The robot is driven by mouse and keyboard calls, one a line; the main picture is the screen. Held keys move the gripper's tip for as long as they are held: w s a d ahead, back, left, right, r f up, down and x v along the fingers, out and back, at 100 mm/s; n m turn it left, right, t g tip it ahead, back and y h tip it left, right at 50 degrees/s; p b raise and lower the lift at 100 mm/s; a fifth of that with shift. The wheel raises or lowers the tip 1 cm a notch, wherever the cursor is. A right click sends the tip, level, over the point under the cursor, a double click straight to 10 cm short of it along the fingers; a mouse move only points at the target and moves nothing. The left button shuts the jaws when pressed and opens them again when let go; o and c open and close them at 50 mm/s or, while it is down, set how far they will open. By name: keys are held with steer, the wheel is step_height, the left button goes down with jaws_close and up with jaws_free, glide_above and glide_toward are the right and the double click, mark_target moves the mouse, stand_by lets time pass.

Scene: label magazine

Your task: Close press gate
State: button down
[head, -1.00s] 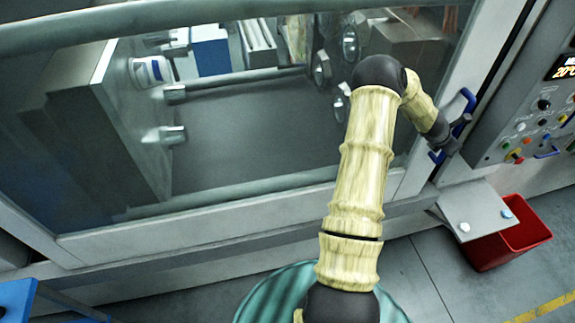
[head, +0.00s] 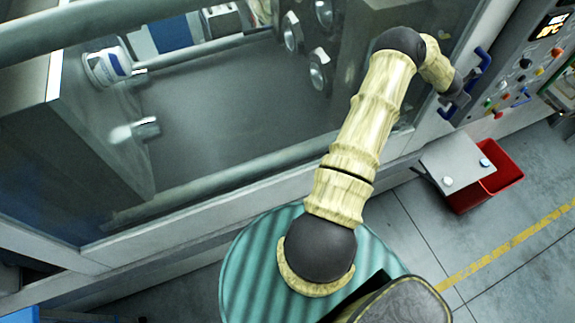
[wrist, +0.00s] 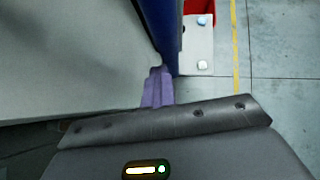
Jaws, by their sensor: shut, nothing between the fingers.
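The press gate is a large see-through panel in a pale grey frame (head: 240,196), standing in front of the press interior. A blue handle (head: 479,68) is on its right side, close to the control panel. My gripper (head: 452,106) is at the lower end of this handle. In the wrist view the handle's blue bar (wrist: 160,28) runs down to my purple fingers (wrist: 157,88), which are together with nothing between them. The fingertips are beside the bar's lower end; whether they touch it I cannot tell.
The control panel (head: 520,75) with coloured knobs stands right of the gate. A red bin (head: 492,188) and a grey metal plate (head: 449,165) with two bolts are below it. A yellow line (head: 505,247) crosses the open grey floor at the right.

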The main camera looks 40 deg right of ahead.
steer(key=a+f+b+v, duration=0.2)
steer(key=b+v, duration=0.6)
steer(key=v, duration=0.4)
steer(key=shift+a+r+b, duration=0.25)
steer(key=shift+r+b, duration=0.05)
steer(key=shift+b, duration=0.1)
stand_by(0.7)
